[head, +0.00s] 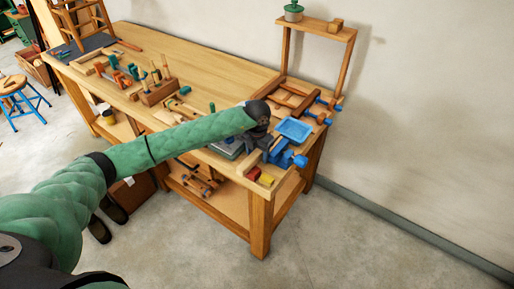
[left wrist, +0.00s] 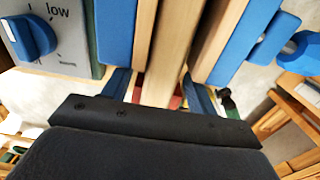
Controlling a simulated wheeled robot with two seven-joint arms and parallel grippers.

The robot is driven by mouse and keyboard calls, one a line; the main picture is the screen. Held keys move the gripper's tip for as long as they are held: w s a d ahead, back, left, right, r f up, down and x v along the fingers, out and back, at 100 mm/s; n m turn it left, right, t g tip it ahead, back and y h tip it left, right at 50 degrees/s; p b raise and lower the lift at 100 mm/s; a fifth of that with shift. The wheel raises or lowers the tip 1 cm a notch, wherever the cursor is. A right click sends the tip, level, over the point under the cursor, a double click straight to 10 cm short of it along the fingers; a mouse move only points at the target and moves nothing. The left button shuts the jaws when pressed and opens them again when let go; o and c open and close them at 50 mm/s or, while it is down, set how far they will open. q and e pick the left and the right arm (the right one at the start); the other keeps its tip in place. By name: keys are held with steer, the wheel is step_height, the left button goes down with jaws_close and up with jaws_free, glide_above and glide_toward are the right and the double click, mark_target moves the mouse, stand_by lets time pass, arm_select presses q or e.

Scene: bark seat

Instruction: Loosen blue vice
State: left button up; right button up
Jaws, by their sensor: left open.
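The blue vice (head: 281,155) is at the front right corner of the workbench, with its blue screw end (head: 300,161) sticking out to the right. In the left wrist view, its blue jaw (left wrist: 258,35) and blue screw end (left wrist: 300,48) are at upper right. Pale wooden pieces (left wrist: 172,45) stand between the blue parts. My left gripper (head: 264,141) is just left of the vice; in the left wrist view my gripper (left wrist: 160,88) is open, its fingers either side of the wood. I cannot tell whether they touch it. My right gripper is not in view.
A blue tray (head: 294,130) lies just behind the vice. A grey box with a blue knob marked "low" (left wrist: 30,36) is close on the left. Red and yellow blocks (head: 260,176) sit below the vice. Wooden clamps with blue ends (head: 318,112) line the right edge.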

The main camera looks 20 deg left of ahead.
mark_target(258, 152)
arm_select(q)
steer(key=shift+c, duration=0.2)
steer(key=c, duration=1.1)
steer(key=shift+d+b, duration=0.25)
steer(key=shift+b, duration=0.1)
steer(key=o, duration=1.4)
steer(key=shift+s, duration=0.1)
steer(key=shift+o, duration=0.2)
steer(key=shift+r, duration=0.1)
steer(key=shift+r+p, duration=0.45)
steer(key=shift+r, duration=2.5)
